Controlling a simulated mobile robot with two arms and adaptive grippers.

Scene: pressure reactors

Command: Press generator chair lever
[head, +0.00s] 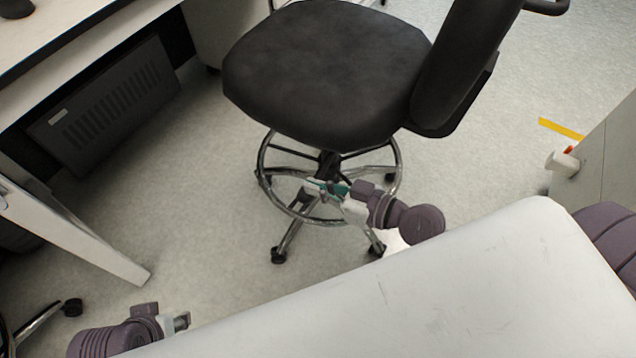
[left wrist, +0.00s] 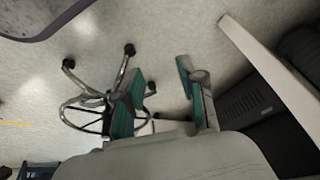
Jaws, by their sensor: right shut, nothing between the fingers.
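The chair (head: 325,70) has a dark padded seat and a chrome foot ring (head: 262,160) above a castered base. Its backrest (head: 462,65) rises at the right. No lever can be made out; the underside of the seat is hidden from above. My right gripper (head: 325,188), with green finger pads, is shut and empty. In the head view it overlaps the foot ring, below the seat's front edge; I cannot tell if it touches. My left gripper (head: 184,322) is low at the left, away from the chair. In the left wrist view its green-padded fingers (left wrist: 163,92) are apart, with the chair base (left wrist: 95,100) beyond.
A white-topped bench (head: 75,40) with a dark vented unit (head: 110,105) under it stands at the left. A pale cabinet (head: 612,155) stands at the right, near a yellow floor strip (head: 560,129). The floor between bench and chair is clear.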

